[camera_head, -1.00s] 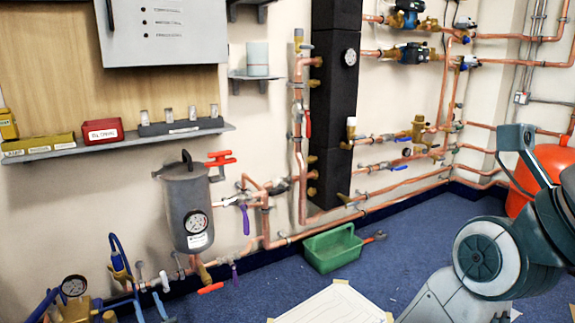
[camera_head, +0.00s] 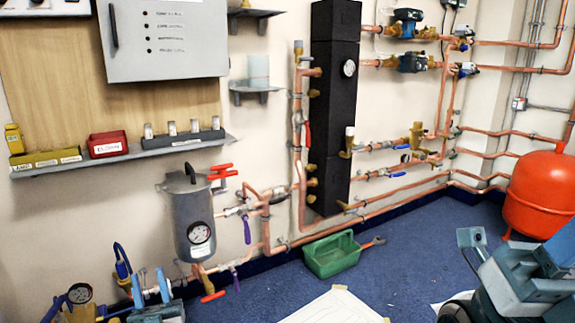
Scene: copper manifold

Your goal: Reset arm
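My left gripper (camera_head: 150,287) shows at the bottom left edge, with two bluish fingers standing up side by side and a gap between them. Its teal-grey body is cut off by the bottom of the picture. My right arm (camera_head: 515,278) fills the bottom right corner as folded grey and teal links.
A grey vessel (camera_head: 190,235) with a dial hangs on copper pipes by the wall. A green tray (camera_head: 331,256), a paper sheet (camera_head: 335,307) and clear blue carpet (camera_head: 425,240) lie ahead. A red tank (camera_head: 540,197) stands at the right; a shelf (camera_head: 120,158) is at the left.

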